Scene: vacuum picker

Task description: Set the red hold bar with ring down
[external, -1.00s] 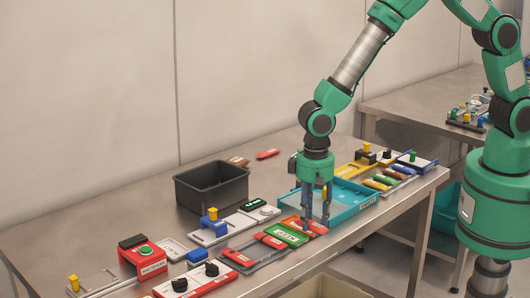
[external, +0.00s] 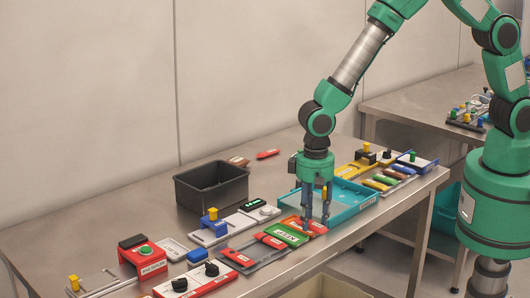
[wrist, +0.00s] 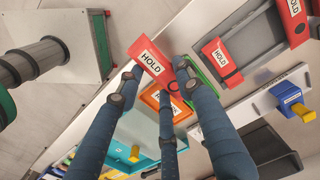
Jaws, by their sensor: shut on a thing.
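The red hold bar (wrist: 147,55) lies between my fingertips in the wrist view, with a white HOLD label facing up. My gripper (wrist: 155,76) is shut on it; in the external view my gripper (external: 316,222) points straight down, low over the bench. I cannot tell whether the bar touches what is below.
Two more red HOLD bars (external: 271,241) (external: 237,258) sit on a grey rack to the left. A teal tray (external: 355,206) stands close behind and right of my gripper. A black bin (external: 212,188) stands farther back.

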